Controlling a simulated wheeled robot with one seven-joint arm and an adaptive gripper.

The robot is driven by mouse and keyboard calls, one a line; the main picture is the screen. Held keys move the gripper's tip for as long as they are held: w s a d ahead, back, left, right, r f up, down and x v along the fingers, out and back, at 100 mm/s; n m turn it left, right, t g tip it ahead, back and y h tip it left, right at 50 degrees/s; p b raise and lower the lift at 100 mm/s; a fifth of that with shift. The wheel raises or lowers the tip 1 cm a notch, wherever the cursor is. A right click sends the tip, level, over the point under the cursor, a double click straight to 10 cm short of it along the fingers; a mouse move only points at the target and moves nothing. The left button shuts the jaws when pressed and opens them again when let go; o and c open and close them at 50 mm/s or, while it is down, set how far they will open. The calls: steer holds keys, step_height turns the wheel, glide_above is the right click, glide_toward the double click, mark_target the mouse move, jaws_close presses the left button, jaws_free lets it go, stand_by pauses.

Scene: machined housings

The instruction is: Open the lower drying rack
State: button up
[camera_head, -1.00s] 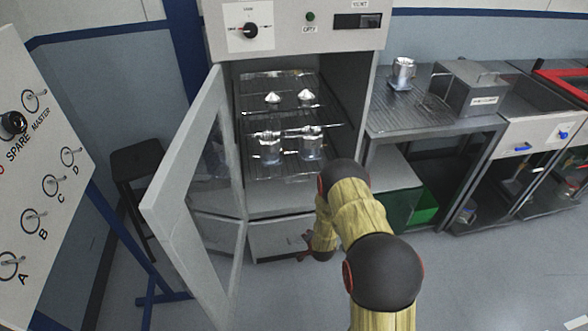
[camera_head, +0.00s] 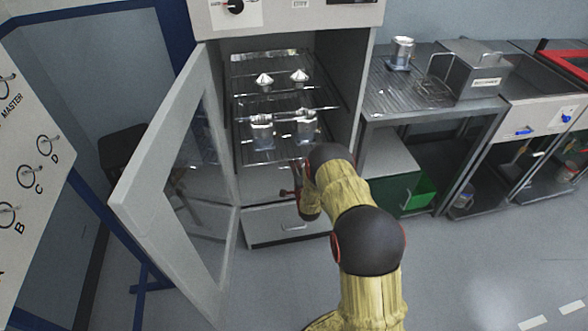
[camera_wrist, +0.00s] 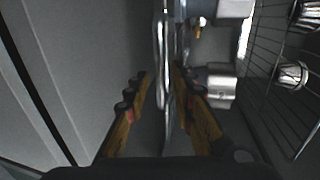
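The lower drying rack (camera_head: 245,157) is a wire shelf inside the open cabinet and carries two shiny cylindrical housings (camera_head: 262,132). The upper rack (camera_head: 245,88) holds two cone-topped metal parts (camera_head: 299,76). My gripper (camera_head: 291,184) is just in front of and slightly below the lower rack's front edge. In the wrist view my gripper (camera_wrist: 160,85) is open, with a metal rail (camera_wrist: 162,60) running between its fingers. The rail looks like the rack's front edge; contact with the fingers is not clear. My arm hides part of the rack's right front.
The cabinet's glazed door (camera_head: 175,170) stands wide open at left. A closed drawer (camera_head: 285,226) is below the racks. At right are a table (camera_head: 375,100) with a metal box (camera_head: 470,75) and a green bin (camera_head: 418,195). The front floor is clear.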

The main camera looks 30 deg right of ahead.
steer(key=shift+x, duration=0.9)
steer(key=c, duration=0.3)
jaws_close()
